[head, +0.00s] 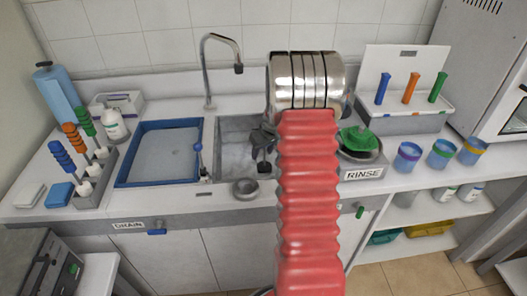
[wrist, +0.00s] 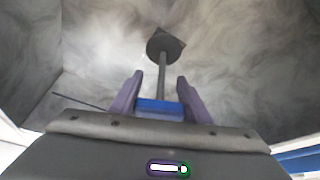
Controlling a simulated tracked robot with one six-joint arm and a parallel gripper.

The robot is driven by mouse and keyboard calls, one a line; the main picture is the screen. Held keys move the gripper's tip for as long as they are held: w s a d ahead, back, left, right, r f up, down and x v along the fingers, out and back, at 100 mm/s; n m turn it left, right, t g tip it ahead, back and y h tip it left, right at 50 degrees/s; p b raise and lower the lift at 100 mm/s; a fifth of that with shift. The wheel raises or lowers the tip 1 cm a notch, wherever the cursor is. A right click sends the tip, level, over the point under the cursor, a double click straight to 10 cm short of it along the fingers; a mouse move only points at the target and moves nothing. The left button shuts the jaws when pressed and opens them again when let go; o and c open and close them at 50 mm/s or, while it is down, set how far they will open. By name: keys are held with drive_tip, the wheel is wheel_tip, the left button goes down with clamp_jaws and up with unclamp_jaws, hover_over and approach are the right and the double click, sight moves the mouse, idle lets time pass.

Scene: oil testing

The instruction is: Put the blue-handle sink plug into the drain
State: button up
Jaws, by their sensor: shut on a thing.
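The sink basin (head: 236,150) is grey and marbled, set in the counter left of my red arm. My gripper (head: 264,158) is dark and hangs over the basin's right side. In the wrist view, its two purple fingers (wrist: 160,100) are shut on the blue handle of the sink plug (wrist: 160,106). The plug's grey stem runs away from the fingers to a dark head (wrist: 165,44) against the marbled basin surface. I cannot tell whether the head touches it. The drain cannot be made out. My arm hides the basin's right part in the head view.
A small round grey dish (head: 246,189) sits at the counter's front edge. A blue-knobbed lever (head: 198,160) stands between the basin and a blue tray (head: 125,158). A curved faucet (head: 206,70) rises behind.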

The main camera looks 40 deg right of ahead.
drive_tip(key=shift+f, duration=0.2)
drive_tip(key=o, duration=1.3)
drive_tip(key=shift+c, duration=0.2)
drive_tip(key=v, duration=1.3)
drive_tip(key=shift+r, duration=0.35)
drive_tip(key=shift+s+a, duration=0.1)
